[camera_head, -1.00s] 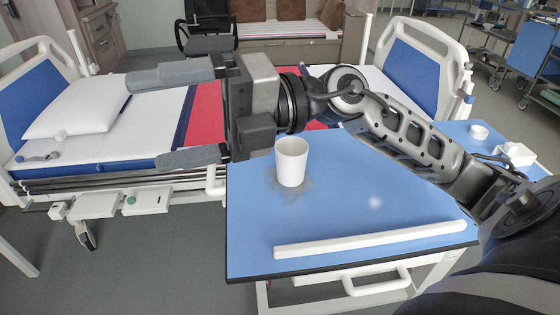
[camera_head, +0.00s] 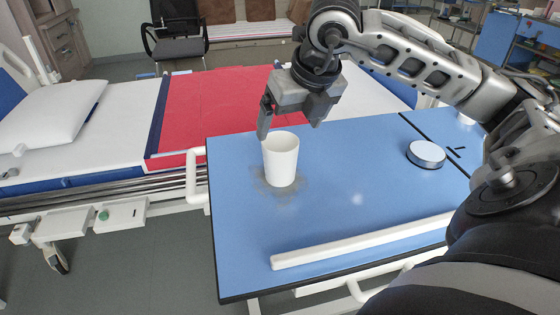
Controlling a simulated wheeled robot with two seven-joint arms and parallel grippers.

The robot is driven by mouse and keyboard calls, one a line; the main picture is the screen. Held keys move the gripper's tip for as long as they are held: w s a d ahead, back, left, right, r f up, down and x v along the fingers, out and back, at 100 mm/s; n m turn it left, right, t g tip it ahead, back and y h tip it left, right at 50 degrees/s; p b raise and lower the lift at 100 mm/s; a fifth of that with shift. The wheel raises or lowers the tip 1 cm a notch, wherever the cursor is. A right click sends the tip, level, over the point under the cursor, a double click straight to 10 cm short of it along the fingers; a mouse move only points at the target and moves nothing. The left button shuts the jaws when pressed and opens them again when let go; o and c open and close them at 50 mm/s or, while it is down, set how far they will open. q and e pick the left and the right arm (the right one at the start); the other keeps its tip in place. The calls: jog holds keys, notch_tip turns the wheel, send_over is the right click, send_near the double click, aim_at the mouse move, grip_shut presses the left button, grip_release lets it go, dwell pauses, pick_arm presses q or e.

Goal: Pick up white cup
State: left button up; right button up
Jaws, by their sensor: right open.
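The white cup (camera_head: 281,161) stands upright on the blue tabletop (camera_head: 335,185), near its left side. My right gripper (camera_head: 290,128) points downward just above and behind the cup's rim. One finger hangs at the rim's left edge, and the other is to the right, partly hidden by the gripper body. The jaws are open with nothing held. I cannot tell if the left finger touches the cup. My left gripper is not in view.
A white bar (camera_head: 360,240) lies along the table's front edge. A round white-topped, dark-sided object (camera_head: 426,154) sits at the right of the table. The bed (camera_head: 120,125) with a red cover is behind and left.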

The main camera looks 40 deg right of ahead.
aim_at(281, 142)
jog(key=x, duration=0.2)
jog(key=shift+w+f, duration=0.1)
jog(key=shift+f, duration=0.2)
jog(key=x, duration=0.2)
jog(key=a+x, duration=0.1)
jog(key=x, duration=0.1)
jog(key=shift+f+p, duration=0.15)
jog(key=shift+p, duration=0.25)
jog(key=shift+w+f, duration=0.2)
jog(key=shift+f, duration=0.2)
jog(key=c, duration=1.1)
